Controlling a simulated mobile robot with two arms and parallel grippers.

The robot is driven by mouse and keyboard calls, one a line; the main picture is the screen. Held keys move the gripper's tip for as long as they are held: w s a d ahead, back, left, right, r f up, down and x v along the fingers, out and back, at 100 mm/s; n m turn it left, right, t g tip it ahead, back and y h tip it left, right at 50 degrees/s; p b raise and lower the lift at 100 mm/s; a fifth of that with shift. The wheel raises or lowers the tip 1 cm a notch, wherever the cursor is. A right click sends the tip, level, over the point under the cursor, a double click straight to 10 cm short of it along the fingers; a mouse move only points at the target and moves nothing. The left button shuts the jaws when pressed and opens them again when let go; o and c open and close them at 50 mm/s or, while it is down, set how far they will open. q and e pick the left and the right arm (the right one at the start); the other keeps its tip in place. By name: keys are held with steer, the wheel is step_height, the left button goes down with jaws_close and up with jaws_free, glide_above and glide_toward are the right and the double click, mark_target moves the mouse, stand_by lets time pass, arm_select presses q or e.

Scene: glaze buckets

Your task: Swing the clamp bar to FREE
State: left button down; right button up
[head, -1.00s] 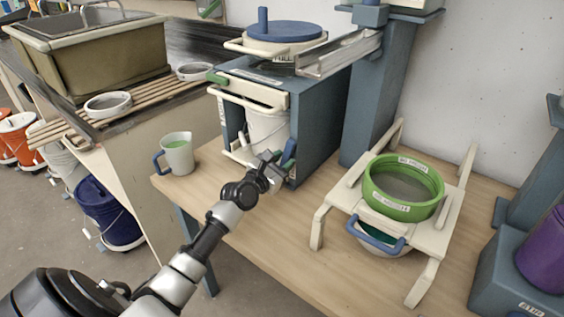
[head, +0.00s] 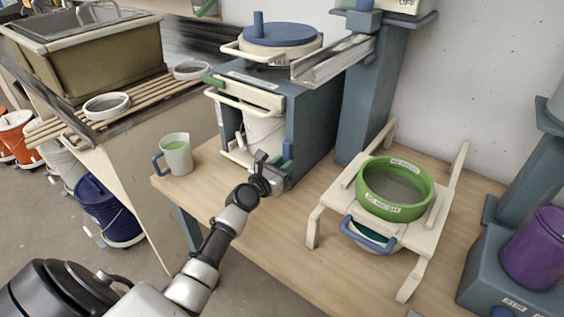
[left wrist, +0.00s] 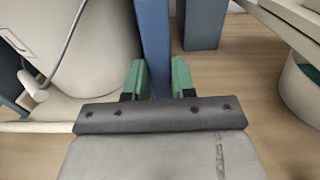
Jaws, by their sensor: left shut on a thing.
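A blue upright bar (left wrist: 152,45), which looks like the clamp bar's handle, stands between the green fingertips of my left gripper (left wrist: 157,80) in the left wrist view. The gripper is shut on it. In the head view my left gripper (head: 276,168) is at the lower right front of the blue press-like frame (head: 315,115). The bar is mostly hidden there, and no FREE mark is readable. A white bucket (head: 264,130) stands inside the frame, behind cream bars. My right gripper is not in view.
A cup with green liquid (head: 175,157) stands left of the frame. A green sieve ring (head: 395,210) sits on a cream stand to the right. A purple bucket (head: 537,250) is at the far right. The table (head: 270,225) is bare in front of the frame.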

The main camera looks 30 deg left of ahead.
arm_select(q)
steer(key=c, duration=0.9)
jaws_free()
steer(key=s, duration=1.1)
steer(key=shift+a, duration=0.4)
steer(key=shift+w, duration=0.1)
